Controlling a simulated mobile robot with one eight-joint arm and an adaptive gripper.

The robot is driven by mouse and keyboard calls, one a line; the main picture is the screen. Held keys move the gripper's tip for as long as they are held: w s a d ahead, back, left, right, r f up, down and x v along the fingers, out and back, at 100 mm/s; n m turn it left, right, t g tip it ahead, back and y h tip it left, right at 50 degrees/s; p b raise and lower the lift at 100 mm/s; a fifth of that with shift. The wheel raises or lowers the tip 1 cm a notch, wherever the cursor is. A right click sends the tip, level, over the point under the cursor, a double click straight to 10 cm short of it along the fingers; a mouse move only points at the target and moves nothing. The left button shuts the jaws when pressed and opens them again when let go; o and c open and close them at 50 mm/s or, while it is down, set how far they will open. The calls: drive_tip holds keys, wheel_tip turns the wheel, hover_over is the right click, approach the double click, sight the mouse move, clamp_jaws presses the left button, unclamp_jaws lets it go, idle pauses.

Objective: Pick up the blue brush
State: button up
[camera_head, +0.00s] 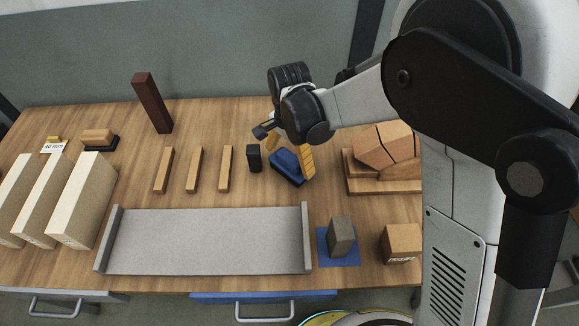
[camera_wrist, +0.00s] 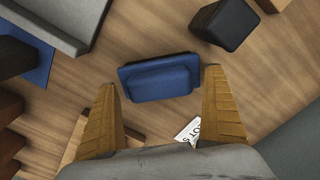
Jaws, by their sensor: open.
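The blue brush (camera_head: 286,167) lies on the wooden table, right of a small black block. In the wrist view the blue brush (camera_wrist: 160,78) is a blue body with a raised darker-edged top, lying just beyond the fingertips. My gripper (camera_head: 291,157) is over the brush, with its yellow ridged fingers apart. In the wrist view my gripper (camera_wrist: 160,82) is open and empty, one finger towards each end of the brush. I cannot tell the exact height of the fingertips above the table. My gripper partly hides the brush in the head view.
A black block (camera_head: 254,158) stands close to the brush's left. Stacked bricks (camera_head: 384,185) lie to the right. A grey tray (camera_head: 205,240) is in front. Several wooden strips (camera_head: 195,169) and a tall dark brown block (camera_head: 151,103) stand left. A white label (camera_wrist: 188,131) lies near one finger.

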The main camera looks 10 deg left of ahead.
sight(289, 156)
drive_tip(key=c, duration=1.4)
wheel_tip(289, 156, up, 10)
drive_tip(key=p, duration=0.4)
drive_tip(key=shift+r, duration=0.1)
